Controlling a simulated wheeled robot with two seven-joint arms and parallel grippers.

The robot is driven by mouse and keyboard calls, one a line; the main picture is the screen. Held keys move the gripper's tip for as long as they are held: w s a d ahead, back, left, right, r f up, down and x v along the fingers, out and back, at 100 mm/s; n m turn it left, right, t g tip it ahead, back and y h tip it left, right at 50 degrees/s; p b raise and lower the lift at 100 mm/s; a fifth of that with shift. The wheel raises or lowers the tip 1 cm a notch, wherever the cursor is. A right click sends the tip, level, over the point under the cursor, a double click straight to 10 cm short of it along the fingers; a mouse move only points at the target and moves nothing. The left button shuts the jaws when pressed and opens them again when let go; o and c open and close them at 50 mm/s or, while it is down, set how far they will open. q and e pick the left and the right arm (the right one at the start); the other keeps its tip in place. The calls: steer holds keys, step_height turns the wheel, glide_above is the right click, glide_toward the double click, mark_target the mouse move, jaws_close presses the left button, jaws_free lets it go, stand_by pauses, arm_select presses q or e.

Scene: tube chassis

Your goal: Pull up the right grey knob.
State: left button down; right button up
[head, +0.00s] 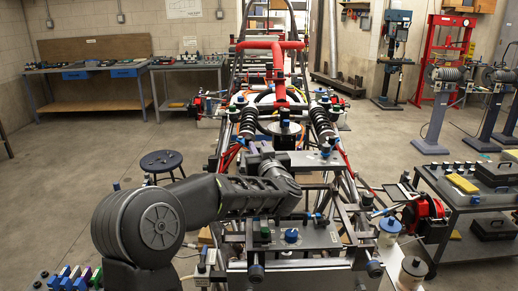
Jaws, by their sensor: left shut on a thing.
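My left arm comes in from the lower left and reaches over the tube chassis (345,215). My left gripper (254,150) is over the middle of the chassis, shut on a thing. Its fingertips are small and dark, and the held thing cannot be made out. A grey round knob (285,112) stands upright on a dark disc just beyond and to the right of my wrist, apart from it as far as I can see. Two dark grey knobs stand at the chassis' near end, a left one (257,273) and a right one (375,268). My right gripper is not in view.
Blue knobs (291,235) and green knobs stand on the near plates. Red tubing (275,46) rises at the chassis' far end. A stool (161,160) stands at left, a loaded cart (470,210) at right. Benches line the back left.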

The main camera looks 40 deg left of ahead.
arm_select(q)
steer(key=shift+r, duration=0.1)
stand_by(0.4)
step_height(320, 180, up, 2)
steer(key=shift+p, duration=0.95)
steer(key=c, duration=1.2)
jaws_free()
steer(key=shift+s+d+b, duration=0.35)
steer(key=shift+d, duration=0.1)
steer(key=b+v, duration=0.1)
steer(key=v, duration=0.5)
steer(key=shift+s+d+b, duration=0.25)
steer(key=shift+s+b, duration=0.05)
